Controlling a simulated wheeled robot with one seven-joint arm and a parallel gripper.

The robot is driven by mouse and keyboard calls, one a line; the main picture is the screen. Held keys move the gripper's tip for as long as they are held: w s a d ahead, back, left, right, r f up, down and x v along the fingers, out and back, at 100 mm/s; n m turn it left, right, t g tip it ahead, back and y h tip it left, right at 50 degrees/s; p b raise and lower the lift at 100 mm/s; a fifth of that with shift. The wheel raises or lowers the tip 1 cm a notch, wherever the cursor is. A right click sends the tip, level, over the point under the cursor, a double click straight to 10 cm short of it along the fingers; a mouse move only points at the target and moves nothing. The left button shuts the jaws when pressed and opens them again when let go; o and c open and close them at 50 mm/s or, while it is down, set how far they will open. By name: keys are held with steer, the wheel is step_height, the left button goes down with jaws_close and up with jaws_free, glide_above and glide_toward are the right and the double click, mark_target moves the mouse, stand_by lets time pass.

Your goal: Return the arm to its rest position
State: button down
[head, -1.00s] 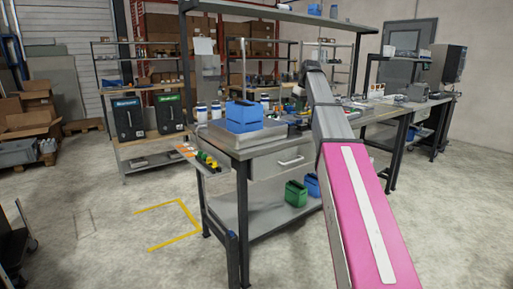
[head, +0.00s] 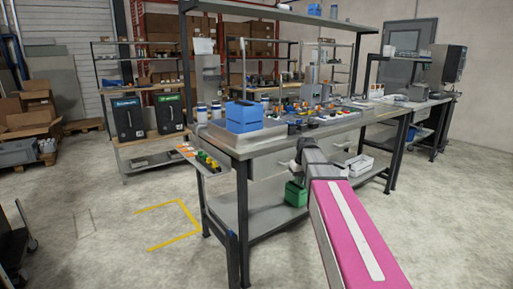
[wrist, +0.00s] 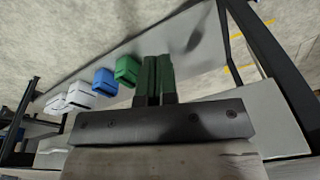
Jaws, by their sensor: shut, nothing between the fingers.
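My arm (head: 350,235), with a pink forearm cover, reaches from the lower right of the head view toward the front of the workbench (head: 255,150). It is lower than the bench top at its far end. The arm hides my gripper in the head view. In the wrist view my gripper (wrist: 154,78) shows two dark green fingers pressed together with nothing between them. The fingers point over the lower shelf (wrist: 190,42), beside a green bin (wrist: 126,70); I cannot tell the exact gap.
A blue bin (wrist: 104,81) and white bins (wrist: 78,94) line up beside the green one. A blue container (head: 246,116) stands on the bench's near left corner. Bench legs (wrist: 268,45) are close by. The floor (head: 100,235) at left is open, with yellow marking.

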steer(key=s+f+m+g+h, duration=0.1)
steer(key=s+f+m, duration=0.2)
steer(key=s+f, duration=1.8)
steer(key=shift+s, duration=0.85)
steer(key=shift+a, duration=0.2)
